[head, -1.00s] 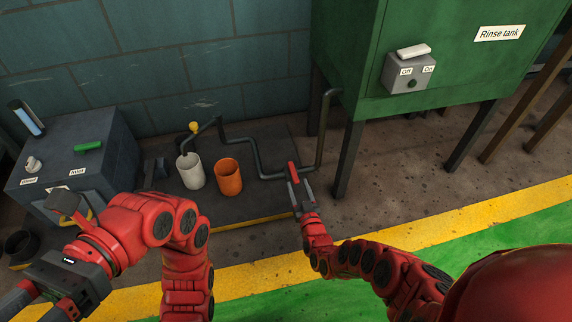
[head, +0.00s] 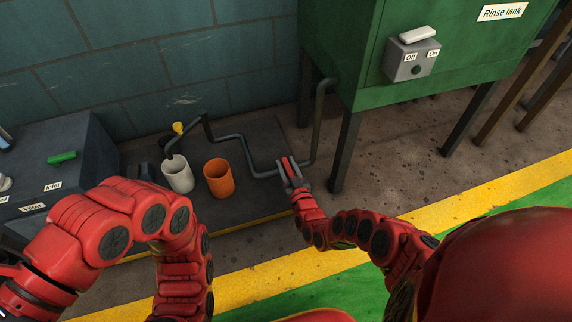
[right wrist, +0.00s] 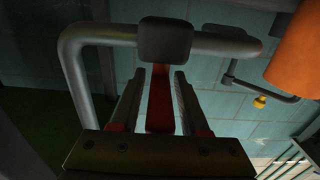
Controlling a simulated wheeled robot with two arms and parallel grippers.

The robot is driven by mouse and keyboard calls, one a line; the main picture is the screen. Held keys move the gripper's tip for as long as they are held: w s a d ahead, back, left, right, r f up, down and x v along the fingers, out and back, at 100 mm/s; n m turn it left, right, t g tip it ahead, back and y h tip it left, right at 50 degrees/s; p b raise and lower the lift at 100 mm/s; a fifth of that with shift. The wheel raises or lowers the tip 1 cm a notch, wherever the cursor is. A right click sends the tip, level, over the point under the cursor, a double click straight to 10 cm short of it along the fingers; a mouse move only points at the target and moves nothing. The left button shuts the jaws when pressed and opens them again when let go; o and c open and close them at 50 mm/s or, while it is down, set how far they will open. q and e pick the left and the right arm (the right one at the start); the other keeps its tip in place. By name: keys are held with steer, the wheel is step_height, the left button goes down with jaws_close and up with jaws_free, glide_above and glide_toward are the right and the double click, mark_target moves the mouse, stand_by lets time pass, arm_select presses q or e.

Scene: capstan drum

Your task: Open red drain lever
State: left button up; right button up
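The red drain lever (head: 287,163) sits on the dark drain pipe (head: 262,174) low beside the green tank. My right gripper (head: 291,175) is at the lever, with its fingers on both sides of it. In the right wrist view the red lever (right wrist: 160,100) lies between the two fingers (right wrist: 158,102), below the dark valve block (right wrist: 165,40). Narrow gaps show between the lever and the fingers, so the gripper looks open around it. My left arm bends at the lower left; its gripper is out of the picture.
A white cup (head: 179,177) and an orange cup (head: 219,180) stand on the dark floor plate, left of the lever. A yellow-handled valve (head: 178,128) is behind them. The green rinse tank (head: 360,60) stands on legs close at the right. A grey cabinet (head: 60,165) is at the left.

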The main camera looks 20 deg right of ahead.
jaws_close()
stand_by(1.2)
